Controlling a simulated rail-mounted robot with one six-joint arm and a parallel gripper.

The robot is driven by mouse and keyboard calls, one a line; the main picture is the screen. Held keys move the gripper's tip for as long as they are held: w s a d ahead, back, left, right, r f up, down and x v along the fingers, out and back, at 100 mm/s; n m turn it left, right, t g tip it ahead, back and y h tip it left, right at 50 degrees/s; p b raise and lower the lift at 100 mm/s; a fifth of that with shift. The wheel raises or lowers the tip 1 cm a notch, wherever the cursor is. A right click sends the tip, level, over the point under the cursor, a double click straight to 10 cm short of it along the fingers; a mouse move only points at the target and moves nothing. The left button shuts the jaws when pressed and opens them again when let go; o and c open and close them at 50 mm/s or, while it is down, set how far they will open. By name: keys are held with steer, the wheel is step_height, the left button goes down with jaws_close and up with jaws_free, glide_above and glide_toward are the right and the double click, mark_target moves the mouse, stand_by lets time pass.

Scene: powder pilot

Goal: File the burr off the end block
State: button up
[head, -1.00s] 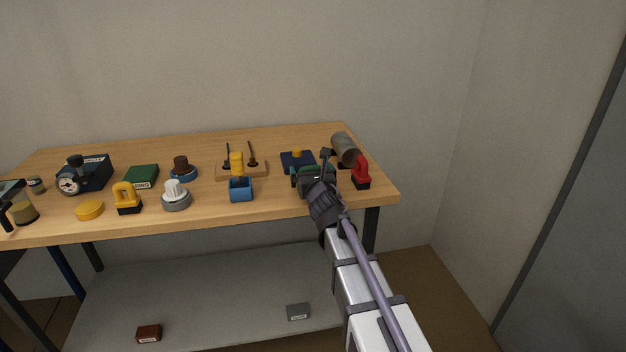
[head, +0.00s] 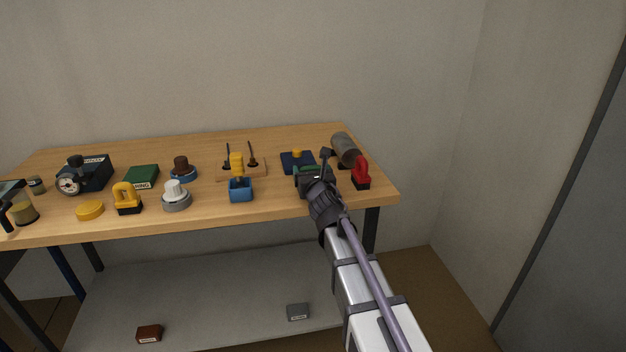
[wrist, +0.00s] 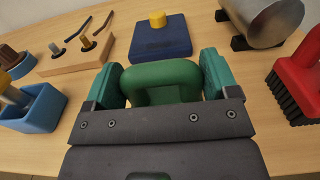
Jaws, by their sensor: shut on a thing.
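My gripper (head: 315,174) is at the right part of the bench. In the wrist view its two teal fingers (wrist: 162,80) are shut on a green rounded handle (wrist: 165,72). The fingers and the dark gripper body hide what is below this handle, so I cannot tell the tool's working end. A navy block with a yellow knob (head: 298,162) sits just beyond; it also shows in the wrist view (wrist: 162,42). No label or burr that marks an end block is clear in either view.
Right of my gripper are a grey cylinder (head: 345,150) on dark supports and a red-handled brush (head: 361,174). To the left are a blue pot (head: 240,193) and a wooden rack (head: 228,177). Several other items stand farther left. The bench's front edge is near.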

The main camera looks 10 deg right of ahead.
steer(key=shift+r+p, duration=2.3)
steer(key=shift+r, duration=0.15)
